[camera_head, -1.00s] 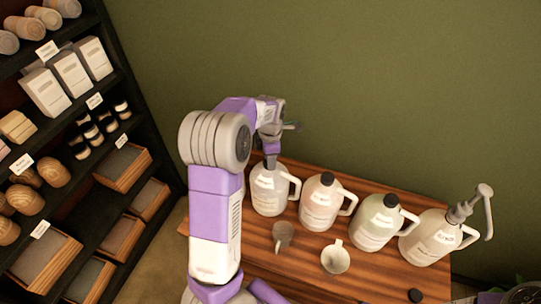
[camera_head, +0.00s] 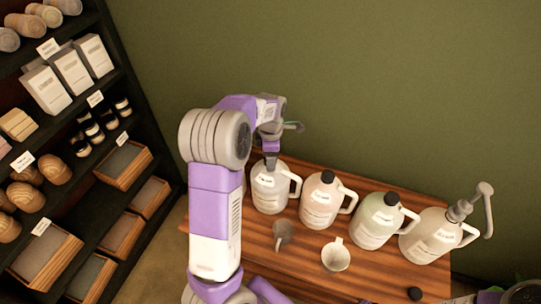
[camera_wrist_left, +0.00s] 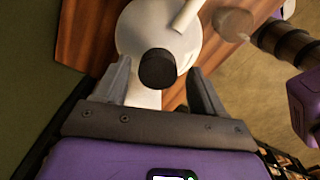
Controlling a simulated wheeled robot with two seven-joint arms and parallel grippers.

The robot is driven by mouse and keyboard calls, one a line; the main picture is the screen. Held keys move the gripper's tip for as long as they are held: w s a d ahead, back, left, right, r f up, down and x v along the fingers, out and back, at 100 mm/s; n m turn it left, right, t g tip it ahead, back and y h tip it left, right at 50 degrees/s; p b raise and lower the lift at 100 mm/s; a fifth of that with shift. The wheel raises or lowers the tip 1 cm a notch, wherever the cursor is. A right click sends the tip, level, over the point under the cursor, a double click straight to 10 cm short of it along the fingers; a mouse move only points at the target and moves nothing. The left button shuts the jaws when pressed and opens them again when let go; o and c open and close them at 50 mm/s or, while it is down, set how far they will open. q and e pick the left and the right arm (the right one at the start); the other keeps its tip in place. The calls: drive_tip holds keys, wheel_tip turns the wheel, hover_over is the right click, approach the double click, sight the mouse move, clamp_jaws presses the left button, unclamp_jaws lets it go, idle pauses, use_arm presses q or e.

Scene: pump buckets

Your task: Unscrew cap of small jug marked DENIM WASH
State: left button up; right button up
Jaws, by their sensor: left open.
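Several white-handled jugs stand in a row on a wooden table; their labels are too small to read. My left gripper (camera_head: 271,163) is above the leftmost jug (camera_head: 270,195) and hides its top. In the left wrist view, my left gripper (camera_wrist_left: 159,75) is open, with its fingers on either side of a black cap (camera_wrist_left: 157,70) on the white jug (camera_wrist_left: 133,35). I see gaps between the fingers and the cap.
To the right stand a pinkish jug (camera_head: 320,203) and a greenish jug (camera_head: 374,228), both black-capped, then a jug (camera_head: 428,240) with a pump (camera_head: 466,207). Shelves (camera_head: 95,160) stand at left.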

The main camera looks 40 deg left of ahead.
use_arm(q)
drive_tip(key=m, duration=1.3)
drive_tip(key=shift+m+p, duration=0.3)
drive_tip(key=shift+m, duration=0.1)
drive_tip(key=c, duration=1.2)
drive_tip(key=shift+o, duration=0.2)
